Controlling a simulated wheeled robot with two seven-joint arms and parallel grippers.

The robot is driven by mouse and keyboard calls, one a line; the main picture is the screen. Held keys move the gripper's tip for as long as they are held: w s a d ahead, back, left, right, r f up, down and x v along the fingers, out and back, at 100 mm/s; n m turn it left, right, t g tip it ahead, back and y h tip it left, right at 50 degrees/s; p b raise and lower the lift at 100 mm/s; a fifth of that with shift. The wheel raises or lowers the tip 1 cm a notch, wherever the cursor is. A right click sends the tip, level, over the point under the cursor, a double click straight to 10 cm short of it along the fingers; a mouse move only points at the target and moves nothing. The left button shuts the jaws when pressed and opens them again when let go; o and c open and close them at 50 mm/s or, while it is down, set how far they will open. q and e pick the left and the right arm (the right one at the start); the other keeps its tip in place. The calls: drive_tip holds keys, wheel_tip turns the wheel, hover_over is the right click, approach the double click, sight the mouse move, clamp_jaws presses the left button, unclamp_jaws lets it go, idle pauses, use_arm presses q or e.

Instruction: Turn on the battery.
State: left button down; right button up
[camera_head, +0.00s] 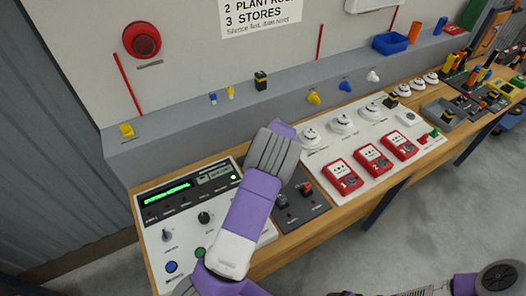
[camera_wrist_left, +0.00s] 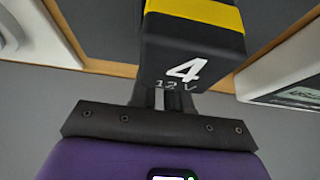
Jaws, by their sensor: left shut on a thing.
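A black battery (camera_wrist_left: 185,50) with a yellow band and the marking "4 12 V" fills the upper middle of the left wrist view. My left gripper (camera_wrist_left: 158,97) appears shut on it, with the finger reaching its near end. In the head view my left arm reaches over the bench and hides its own fingers and the held battery. A dark panel (camera_head: 311,209) with a small black part and an orange part lies to the right of the arm, partly covered by it. My right gripper is not in view.
A console (camera_head: 159,213) with a lit green display stands left. A white board (camera_head: 318,158) with round detectors and red call points lies right. A similar black and yellow block (camera_head: 261,81) stands on the grey ledge. Several tools crowd the far right.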

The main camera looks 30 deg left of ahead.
use_arm(q)
drive_tip(key=c, duration=1.1)
unclamp_jaws()
drive_tip(key=shift+v, duration=3.8)
